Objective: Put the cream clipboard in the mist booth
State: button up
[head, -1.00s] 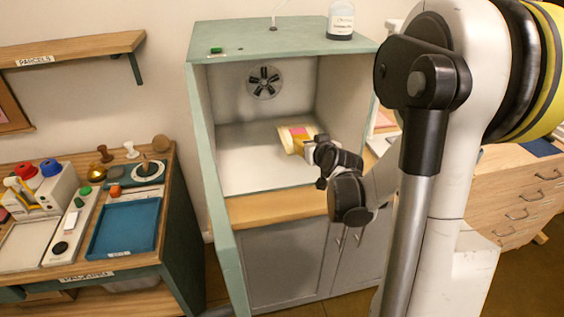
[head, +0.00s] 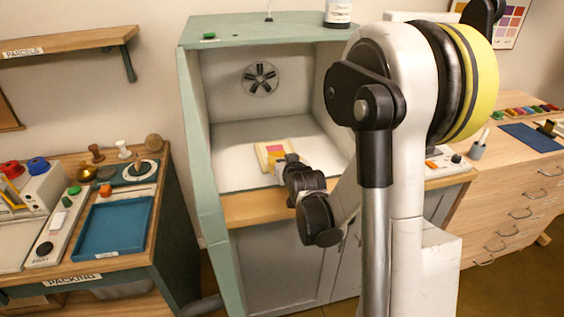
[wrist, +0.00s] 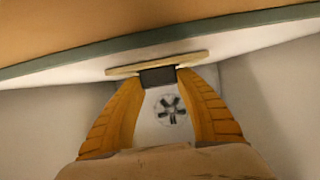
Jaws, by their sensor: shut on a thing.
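In the wrist view the clipboard (wrist: 122,71) shows edge-on, with a dark block between my yellow fingertips. My gripper (head: 286,161) is shut on the clipboard and reaches in over the wooden front ledge. The booth has green outer walls, and a fan (head: 260,79) on its back wall also shows in the wrist view (wrist: 172,111). I cannot tell whether the clipboard touches the floor.
A packing bench (head: 165,215) with a blue tray (head: 118,228) stands at the left. A wooden drawer cabinet (head: 505,205) stands at the right. A bottle (head: 338,12) stands on the booth top. The booth floor (head: 232,170) left of the clipboard is clear.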

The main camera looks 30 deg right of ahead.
jog(key=o, duration=1.2)
jog(key=shift+s+r, duration=0.1)
jog(key=p+v, duration=0.4)
jog(key=v, duration=0.7)
jog(key=shift+s+r, duration=0.15)
jog(key=shift+s, duration=0.05)
jog(key=s+a+r+n+g+y, duration=0.1)
jog(key=s+a+g, duration=0.1)
jog(key=s+a, duration=0.3)
jog(key=s+a+r+n+g+y, duration=0.1)
jog(key=s+a+r+g, duration=0.1)
jog(key=s+a, duration=0.3)
jog(key=s+a+r+n+g+y, duration=0.1)
jog(key=s+a+r+g, duration=0.1)
jog(key=s+a, duration=0.3)
jog(key=shift+s+a+r+y, duration=0.1)
jog(key=shift+s+y, duration=0.1)
jog(key=shift+s, duration=0.3)
jog(key=shift+s+a+r+y, duration=0.1)
jog(key=shift+s+y, duration=0.1)
jog(key=shift+s, duration=0.25)
